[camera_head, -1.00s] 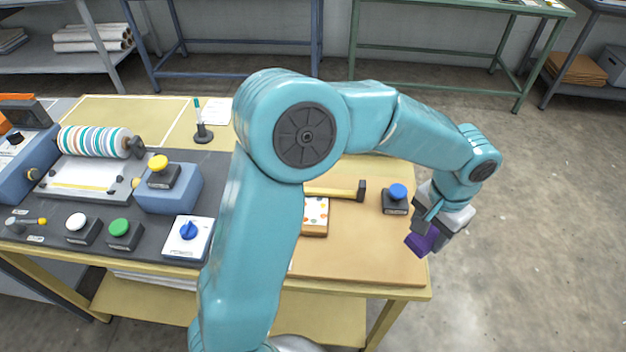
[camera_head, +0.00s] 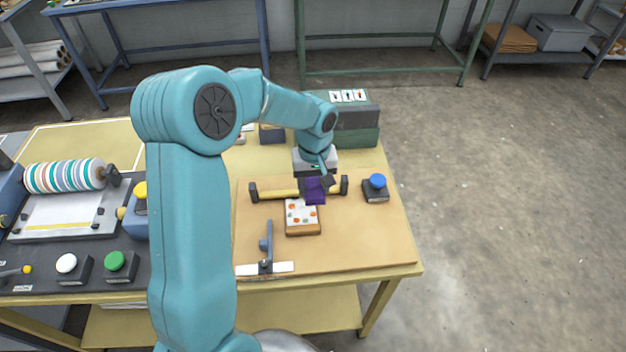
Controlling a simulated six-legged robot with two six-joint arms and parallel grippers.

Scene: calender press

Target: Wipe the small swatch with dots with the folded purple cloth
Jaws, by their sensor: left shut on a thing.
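My left gripper (camera_head: 317,181) is shut on the folded purple cloth (camera_head: 315,191). It holds the cloth over the tan board, at the far edge of the small swatch with dots (camera_head: 302,214). The swatch has a white top with orange, red and grey dots on a brown block. The cloth overlaps the swatch's far right corner in the picture; I cannot tell whether they touch. My right gripper is not in view.
A yellow bar (camera_head: 275,194) with dark end blocks lies behind the swatch. A green box (camera_head: 352,120) stands behind. The board's (camera_head: 360,240) front right is clear.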

